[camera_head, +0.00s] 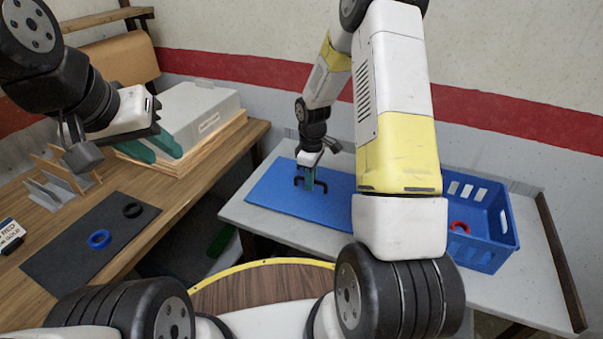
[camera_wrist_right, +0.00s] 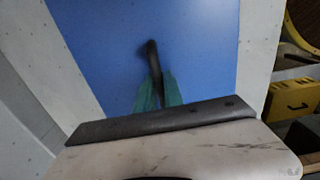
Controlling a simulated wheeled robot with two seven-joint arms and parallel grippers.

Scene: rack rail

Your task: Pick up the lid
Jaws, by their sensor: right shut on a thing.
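The lid is a flat blue panel (camera_head: 275,200) with a black arched handle (camera_head: 297,182), over the light table in the head view. I cannot tell whether it touches the table. In the right wrist view the blue panel (camera_wrist_right: 110,50) fills the middle, and the handle (camera_wrist_right: 152,55) runs in between the teal fingers. My right gripper (camera_head: 309,183) is shut on the handle from above; it also shows in the right wrist view (camera_wrist_right: 158,95). My left gripper (camera_head: 155,148) is empty, its teal fingers apart, in front of a grey box. My right arm hides the panel's right part.
An open blue crate (camera_head: 490,255) with a red ring (camera_head: 460,227) inside stands at the right. The wooden table holds a grey box (camera_head: 200,115), a dark mat (camera_head: 75,250), a blue ring (camera_head: 99,239) and a black ring (camera_head: 132,210). The light table's front is clear.

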